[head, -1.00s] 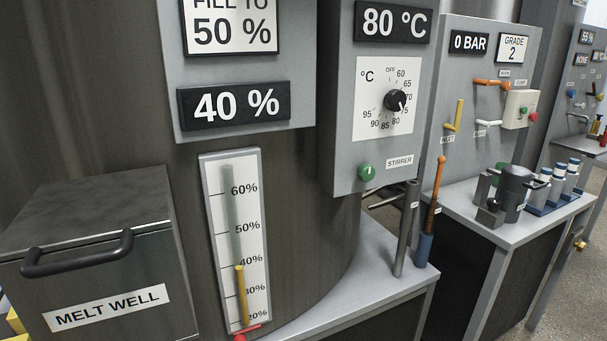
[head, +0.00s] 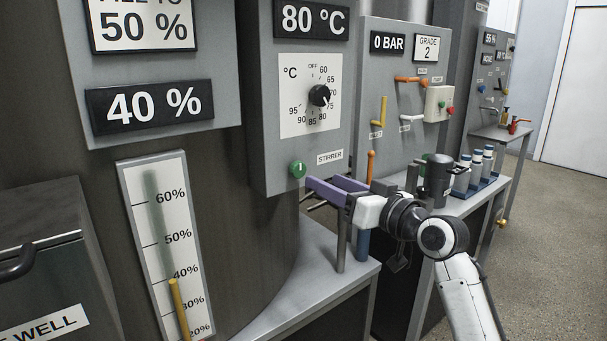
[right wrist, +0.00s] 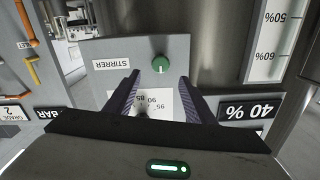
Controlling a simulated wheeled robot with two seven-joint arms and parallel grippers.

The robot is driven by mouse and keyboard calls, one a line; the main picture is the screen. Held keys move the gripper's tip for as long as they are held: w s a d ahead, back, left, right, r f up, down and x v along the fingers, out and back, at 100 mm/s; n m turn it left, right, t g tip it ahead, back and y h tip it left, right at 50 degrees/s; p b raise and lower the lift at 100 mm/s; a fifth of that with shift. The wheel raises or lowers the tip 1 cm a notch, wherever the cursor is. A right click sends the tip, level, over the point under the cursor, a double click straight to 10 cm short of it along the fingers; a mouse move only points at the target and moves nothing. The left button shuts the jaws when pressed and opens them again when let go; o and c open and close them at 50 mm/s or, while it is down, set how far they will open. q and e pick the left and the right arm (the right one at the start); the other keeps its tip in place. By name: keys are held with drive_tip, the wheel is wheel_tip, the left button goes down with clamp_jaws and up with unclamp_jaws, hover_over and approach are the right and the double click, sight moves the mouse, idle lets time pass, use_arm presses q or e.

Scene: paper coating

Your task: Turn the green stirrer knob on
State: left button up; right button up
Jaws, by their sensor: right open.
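The green stirrer knob (head: 298,170) is on the lower part of a grey panel, left of the STIRRER label (head: 330,157). A pale line on it stands about upright. My right gripper (head: 310,188) is in front of the panel, its purple fingers pointing left, with the tips just right of and below the knob in the head view. In the right wrist view the knob (right wrist: 161,65) shows upside down with the panel, beyond and between the two open fingers (right wrist: 157,90). The gripper is empty and I see no contact with the knob. My left gripper is not in view.
The black temperature dial (head: 319,95) is above the knob. A level gauge (head: 169,240) is at left. Rods stand on the grey ledge (head: 325,285) below the right gripper. Another panel (head: 404,70) with coloured levers is at right, with several capped bottles (head: 475,168) below it.

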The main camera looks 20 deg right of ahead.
sight(300, 171)
drive_tip(key=x, duration=0.9)
drive_tip(key=shift+a+f, duration=0.1)
drive_tip(key=c, duration=1.1)
